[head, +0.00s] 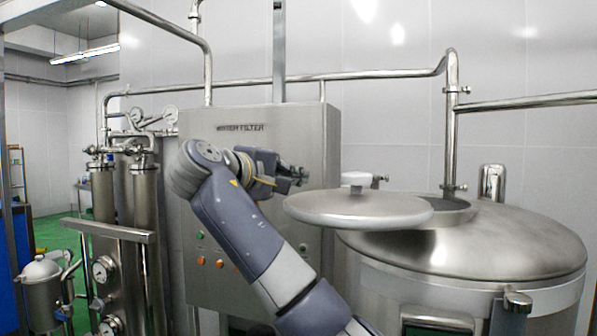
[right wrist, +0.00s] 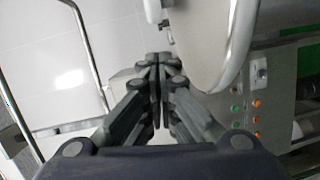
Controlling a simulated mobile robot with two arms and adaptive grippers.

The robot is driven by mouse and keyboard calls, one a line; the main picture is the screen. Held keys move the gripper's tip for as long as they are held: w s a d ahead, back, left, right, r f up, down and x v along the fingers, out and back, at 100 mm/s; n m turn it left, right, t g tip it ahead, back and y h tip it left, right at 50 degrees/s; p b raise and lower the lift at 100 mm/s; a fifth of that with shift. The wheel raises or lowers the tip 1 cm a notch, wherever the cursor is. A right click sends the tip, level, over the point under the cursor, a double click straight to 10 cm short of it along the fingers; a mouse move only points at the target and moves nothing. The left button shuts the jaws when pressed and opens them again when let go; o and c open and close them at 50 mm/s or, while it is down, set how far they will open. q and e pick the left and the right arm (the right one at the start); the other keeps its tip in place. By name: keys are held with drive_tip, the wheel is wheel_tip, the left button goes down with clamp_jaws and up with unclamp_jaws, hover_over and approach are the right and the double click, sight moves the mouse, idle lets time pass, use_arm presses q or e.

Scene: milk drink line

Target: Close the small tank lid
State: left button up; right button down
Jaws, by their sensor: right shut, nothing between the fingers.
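The small tank lid (head: 355,208) is a round grey metal disc with a pale knob (head: 357,181) on top. It lies about level, offset to the left of the round tank opening (head: 455,211), whose right part shows uncovered. The lid hides the rest of the opening. My right gripper (head: 300,174) is just left of the lid, near its upper left edge and left of the knob. In the right wrist view the gripper's fingers (right wrist: 158,62) are shut and empty, with the lid (right wrist: 205,45) beside them at the right. My left gripper is not in view.
The large steel tank (head: 480,250) stands at the right. A control cabinet (head: 310,135) is behind my arm and gripper. A vertical pipe (head: 450,125) rises behind the opening. Filter housings and gauges (head: 145,190) stand at the left.

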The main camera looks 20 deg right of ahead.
sight(329, 197)
drive_tip(key=p+x, duration=0.1)
drive_tip(key=x, duration=0.1)
drive_tip(key=p+x, duration=0.2)
drive_tip(key=x, duration=0.1)
drive_tip(key=shift+w+d+r, duration=0.2)
drive_tip(key=shift+d, duration=0.15)
drive_tip(key=d, duration=0.1)
drive_tip(key=d+p, duration=0.1)
drive_tip(key=w+d+f, duration=0.1)
drive_tip(key=shift+w+d+f, duration=0.1)
drive_tip(key=shift+d, duration=0.2)
drive_tip(key=shift+s+d+p, duration=0.3)
drive_tip(key=shift+d+p, duration=0.1)
drive_tip(key=shift+p, duration=0.2)
drive_tip(key=shift+d+f, duration=0.15)
drive_tip(key=shift+d, duration=0.15)
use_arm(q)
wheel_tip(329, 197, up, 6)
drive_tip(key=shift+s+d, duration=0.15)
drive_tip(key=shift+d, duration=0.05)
use_arm(e)
drive_tip(key=shift+w, duration=0.1)
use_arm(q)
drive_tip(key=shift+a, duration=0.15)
